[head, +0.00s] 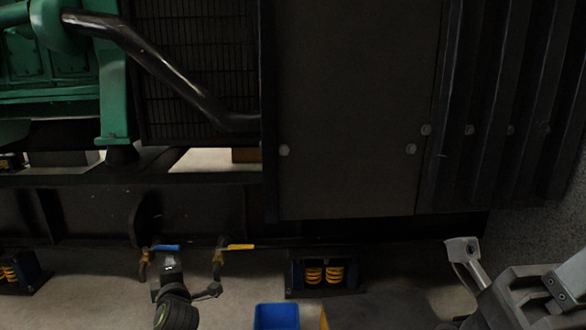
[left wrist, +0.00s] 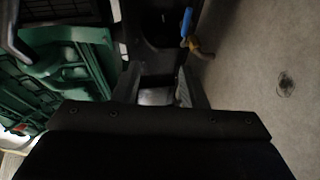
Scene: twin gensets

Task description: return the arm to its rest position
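My left gripper (head: 186,281) is low in the head view, in front of the genset's base and just below a valve with a blue handle (head: 166,247). In the left wrist view its fingers (left wrist: 160,90) stand apart with nothing visible between them. The blue handle also shows there (left wrist: 187,22), beyond the fingers and to their right; I cannot tell whether anything touches. My right arm (head: 520,297) is at the lower right of the head view, over the floor. Its finger opening is not clear.
A valve with a yellow handle (head: 240,247) stands right of the blue one. Yellow spring mounts (head: 324,275) sit under the black base frame (head: 200,210). A blue container (head: 276,316) is at the bottom edge. Green machinery (head: 112,90) is at upper left. Bare floor (head: 90,290) lies between.

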